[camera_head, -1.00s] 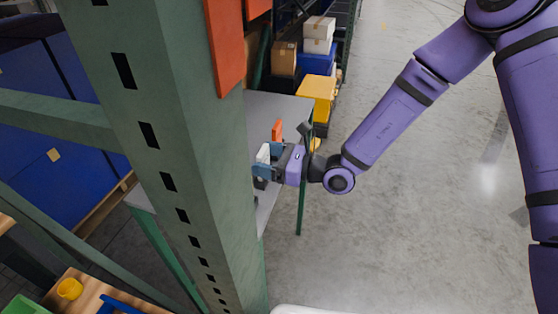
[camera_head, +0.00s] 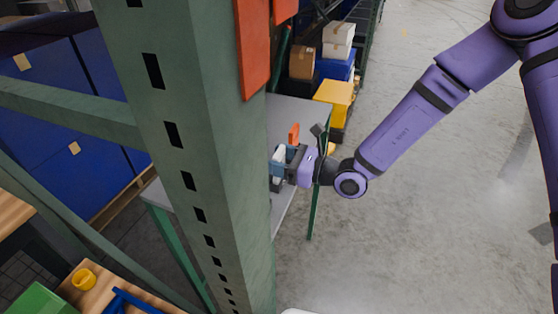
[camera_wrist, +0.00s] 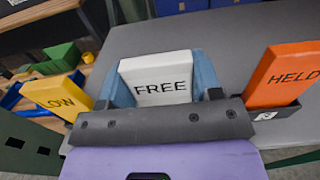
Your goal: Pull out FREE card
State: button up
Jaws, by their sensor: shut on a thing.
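The white FREE card (camera_wrist: 158,79) stands between the blue fingers of my gripper (camera_wrist: 162,92) in the wrist view, its lettering facing the camera. My gripper is shut on it. In the head view my gripper (camera_head: 281,167) and the white card (camera_head: 277,160) are at the grey table's near edge, partly behind the green post. The card's lower end is hidden by the gripper body, so I cannot tell whether it is clear of its holder. The orange HELD card (camera_wrist: 285,73) stands in a dark holder (camera_wrist: 275,115) at the right. The yellow LOW card (camera_wrist: 57,97) is at the left.
The grey table top (camera_wrist: 230,50) is bare behind the cards. A green slotted post (camera_head: 190,120) stands close left of my gripper. Boxes and a yellow bin (camera_head: 335,95) stand beyond the table. The concrete floor (camera_head: 420,230) at the right is open.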

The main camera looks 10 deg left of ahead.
aim_at(279, 151)
jog(key=shift+r, duration=2.2)
jog(key=s+d, duration=0.1)
jog(key=d, duration=0.9)
jog(key=shift+s, duration=0.2)
jog(key=shift+w, duration=0.1)
